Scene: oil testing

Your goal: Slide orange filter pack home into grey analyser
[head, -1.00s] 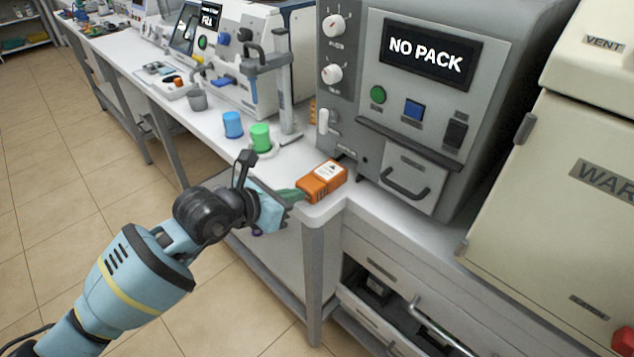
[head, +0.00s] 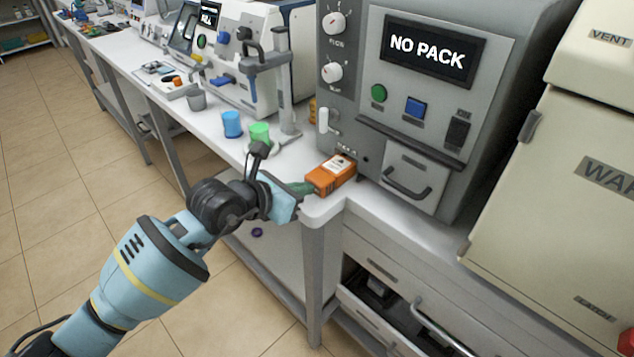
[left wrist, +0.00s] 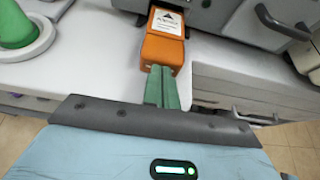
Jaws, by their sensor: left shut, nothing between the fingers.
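The orange filter pack (head: 325,179), with a white label on top, lies at the table corner by the lower left front of the grey analyser (head: 350,105). Its far end is close against the analyser; I cannot tell how far it is inside. The analyser's display (head: 428,52) reads NO PACK. My left gripper (head: 306,187) is shut and empty, its green fingers together at the pack's near end. In the left wrist view the fingertips (left wrist: 166,75) meet the near end of the pack (left wrist: 162,49). My right gripper is not in view.
A drawer handle (head: 407,190) sticks out from the analyser front, and a cream cabinet (head: 560,190) stands at right.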

